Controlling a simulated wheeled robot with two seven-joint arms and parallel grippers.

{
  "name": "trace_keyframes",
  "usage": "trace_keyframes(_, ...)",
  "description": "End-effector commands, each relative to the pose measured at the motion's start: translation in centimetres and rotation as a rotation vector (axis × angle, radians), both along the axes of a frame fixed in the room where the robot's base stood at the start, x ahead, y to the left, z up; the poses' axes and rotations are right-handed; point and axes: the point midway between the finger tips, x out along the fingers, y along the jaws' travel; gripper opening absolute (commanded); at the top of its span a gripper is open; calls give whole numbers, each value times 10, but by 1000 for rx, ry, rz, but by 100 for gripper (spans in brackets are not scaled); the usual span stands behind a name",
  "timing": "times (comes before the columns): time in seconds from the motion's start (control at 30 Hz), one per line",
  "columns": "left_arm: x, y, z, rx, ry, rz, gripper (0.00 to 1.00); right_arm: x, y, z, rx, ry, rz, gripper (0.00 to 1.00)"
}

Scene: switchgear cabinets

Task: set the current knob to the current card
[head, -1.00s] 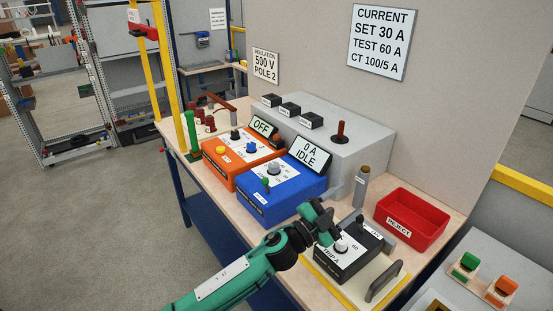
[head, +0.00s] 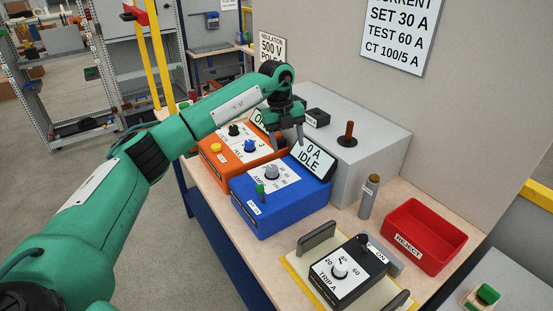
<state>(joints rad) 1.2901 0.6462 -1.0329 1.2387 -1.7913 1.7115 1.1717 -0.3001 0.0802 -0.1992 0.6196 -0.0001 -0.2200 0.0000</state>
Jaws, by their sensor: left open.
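The current card (head: 392,35) on the back panel reads SET 30 A, TEST 60 A, CT 100/5 A; its top line is cut off. The blue box (head: 264,215) carries a grey knob (head: 271,172) on a white scale marked in amps; its exact setting is too small to tell. A tilted display (head: 314,160) behind it reads 0 A IDLE. My left gripper (head: 287,143) is open and empty, pointing down behind the knob, over the far side of the boxes near the display. It is apart from the knob. My right gripper is not in view.
An orange box (head: 228,177) with several knobs stands left of the blue box. A black trip box (head: 347,272) with a white dial sits in front right, between two handles. A red reject bin (head: 423,236) and a grey cylinder (head: 369,197) stand right. A grey housing (head: 372,160) rises behind.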

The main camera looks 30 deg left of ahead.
Motion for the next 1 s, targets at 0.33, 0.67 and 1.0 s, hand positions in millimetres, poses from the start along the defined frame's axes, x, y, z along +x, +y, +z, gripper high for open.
trace_keyframes(0.33,-4,54,21,164,62,120,59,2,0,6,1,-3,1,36)
trace_keyframes(0.67,-5,53,-42,160,63,117,59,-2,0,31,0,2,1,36)
trace_keyframes(1.0,-4,52,-98,159,60,116,59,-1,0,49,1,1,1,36)
